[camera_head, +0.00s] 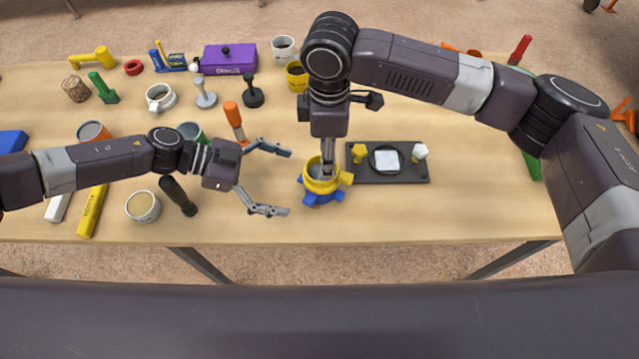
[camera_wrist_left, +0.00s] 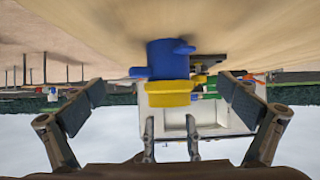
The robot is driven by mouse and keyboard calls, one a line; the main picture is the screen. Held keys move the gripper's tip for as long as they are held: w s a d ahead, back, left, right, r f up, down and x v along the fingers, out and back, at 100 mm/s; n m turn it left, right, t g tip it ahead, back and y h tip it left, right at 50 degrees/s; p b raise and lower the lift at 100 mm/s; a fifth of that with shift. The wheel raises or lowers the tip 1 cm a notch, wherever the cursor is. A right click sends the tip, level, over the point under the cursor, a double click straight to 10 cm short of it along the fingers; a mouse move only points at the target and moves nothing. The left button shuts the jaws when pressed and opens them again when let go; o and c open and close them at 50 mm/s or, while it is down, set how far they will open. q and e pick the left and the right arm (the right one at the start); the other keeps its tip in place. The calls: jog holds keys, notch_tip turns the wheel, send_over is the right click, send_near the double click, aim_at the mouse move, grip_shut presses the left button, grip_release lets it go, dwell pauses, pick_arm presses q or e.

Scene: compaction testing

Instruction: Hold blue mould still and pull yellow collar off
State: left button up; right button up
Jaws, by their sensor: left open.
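The blue mould (camera_head: 324,198) stands upright on the table's front part, with the yellow collar (camera_head: 312,186) on top of it. In the left wrist view, which is upside down, the blue mould (camera_wrist_left: 167,60) and yellow collar (camera_wrist_left: 168,93) touch, between my finger tips but farther out. My left gripper (camera_head: 286,182) is open and empty, just left of the mould, its fingers spread either side of its level. My right gripper (camera_head: 327,160) points down from above with its fingers at the collar. They show edge-on, so their grip is unclear.
A black tray (camera_head: 405,176) with a white square piece and yellow and white knobs lies close right of the mould. The table right of the tray is mostly clear.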

aim_at(313, 189)
pick_arm(q)
jog(key=shift+x, duration=3.4)
jog(key=c, duration=1.6)
jog(key=shift+s+f, duration=0.15)
jog(key=shift+f, duration=0.05)
jog(key=o, duration=0.6)
jog(key=shift+r, duration=0.1)
jog(key=c, duration=0.6)
